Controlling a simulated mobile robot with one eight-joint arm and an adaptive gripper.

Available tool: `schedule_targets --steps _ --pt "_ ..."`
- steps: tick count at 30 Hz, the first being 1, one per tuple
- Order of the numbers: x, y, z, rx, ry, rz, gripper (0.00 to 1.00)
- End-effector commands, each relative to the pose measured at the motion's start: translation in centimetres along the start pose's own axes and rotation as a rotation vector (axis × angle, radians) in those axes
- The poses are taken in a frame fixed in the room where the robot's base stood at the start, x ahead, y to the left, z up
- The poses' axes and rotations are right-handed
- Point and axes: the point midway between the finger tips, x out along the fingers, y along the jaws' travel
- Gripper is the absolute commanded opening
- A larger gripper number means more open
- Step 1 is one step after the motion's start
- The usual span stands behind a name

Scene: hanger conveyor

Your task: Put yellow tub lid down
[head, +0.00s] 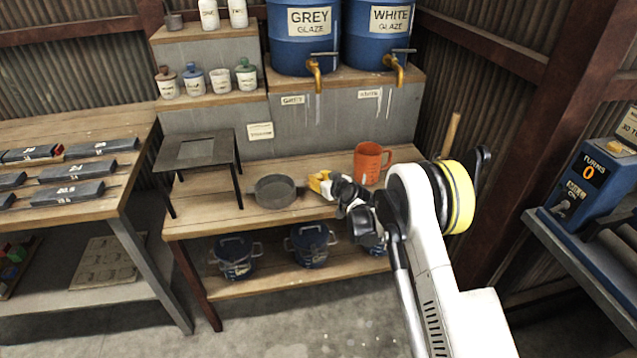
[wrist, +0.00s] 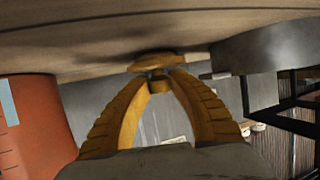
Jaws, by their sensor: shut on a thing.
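My gripper (wrist: 158,84) has its yellow fingers closed together at the tips. In the head view my gripper (head: 320,184) is low over the bench, between the grey pan and the orange jug, and the lid cannot be told from the fingers. A white tub (head: 221,81) on the step shelf has no lid.
The grey pan (head: 278,191) stands close left of my gripper, and the orange jug (head: 370,163) stands to the right. A dark stand (head: 200,150) is further left. The bench front is clear.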

Motion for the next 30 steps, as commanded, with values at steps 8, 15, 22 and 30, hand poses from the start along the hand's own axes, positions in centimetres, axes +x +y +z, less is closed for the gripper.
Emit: schedule_targets --steps 8,15,22,30 --pt "0.0 0.0 0.1 0.0 0.0 0.0 0.03" --pt "0.1 0.0 0.3 0.0 0.0 0.0 0.45" --pt "0.1 0.0 0.2 0.0 0.0 0.0 0.45" --pt "-3.8 0.0 -0.3 0.0 0.0 0.001 0.45"
